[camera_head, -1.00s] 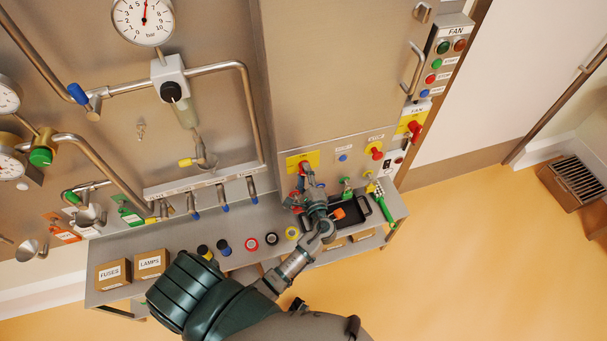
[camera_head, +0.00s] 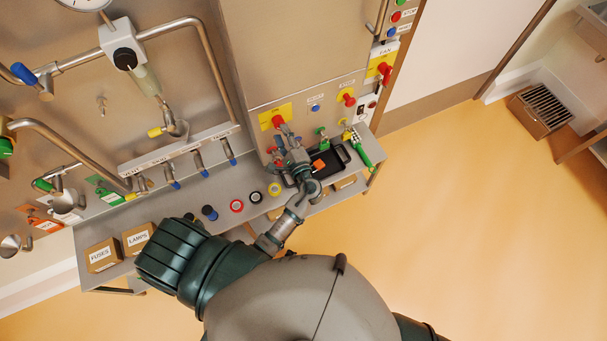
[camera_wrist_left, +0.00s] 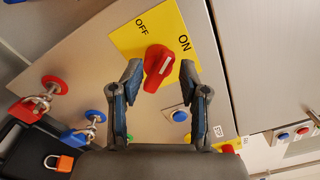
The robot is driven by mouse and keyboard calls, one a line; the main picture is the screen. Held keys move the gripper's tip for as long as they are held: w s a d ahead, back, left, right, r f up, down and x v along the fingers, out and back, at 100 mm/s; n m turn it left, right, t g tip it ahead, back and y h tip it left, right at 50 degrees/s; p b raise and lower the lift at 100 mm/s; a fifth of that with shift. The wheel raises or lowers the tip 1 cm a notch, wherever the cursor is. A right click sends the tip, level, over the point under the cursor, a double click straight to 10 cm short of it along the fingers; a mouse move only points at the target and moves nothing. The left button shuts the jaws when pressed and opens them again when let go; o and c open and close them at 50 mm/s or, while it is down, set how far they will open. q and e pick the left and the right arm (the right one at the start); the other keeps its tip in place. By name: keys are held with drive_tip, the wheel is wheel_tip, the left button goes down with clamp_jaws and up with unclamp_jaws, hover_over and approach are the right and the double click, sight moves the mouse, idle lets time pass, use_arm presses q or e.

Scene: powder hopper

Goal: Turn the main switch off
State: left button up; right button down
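The main switch is a red rotary knob (camera_wrist_left: 158,68) on a yellow plate (camera_wrist_left: 122,42) marked ON and OFF. Its white mark points up and right in the wrist view, roughly towards ON. In the head view the knob (camera_head: 278,121) sits at the lower left of the steel cabinet front. My left gripper (camera_wrist_left: 160,84) is open and empty. Its two fingers are apart, one on each side of the knob's lower part; I cannot tell whether they touch it. In the head view this gripper (camera_head: 286,132) is just below the knob. My right gripper is not in view.
A blue button (camera_wrist_left: 180,115) lies close to the right finger. Red (camera_wrist_left: 54,85) and blue (camera_wrist_left: 96,116) padlock stations and an orange padlock (camera_wrist_left: 60,163) are lower left. A black tray (camera_head: 340,155) and a green-handled tool (camera_head: 364,150) lie on the shelf below. Open floor is on the right.

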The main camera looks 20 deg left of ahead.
use_arm(q)
drive_tip(key=v, duration=1.6)
drive_tip(key=shift+d+p, duration=0.15)
drive_tip(key=shift+p, duration=0.15)
idle(0.4)
drive_tip(key=shift+s, duration=0.1)
idle(0.4)
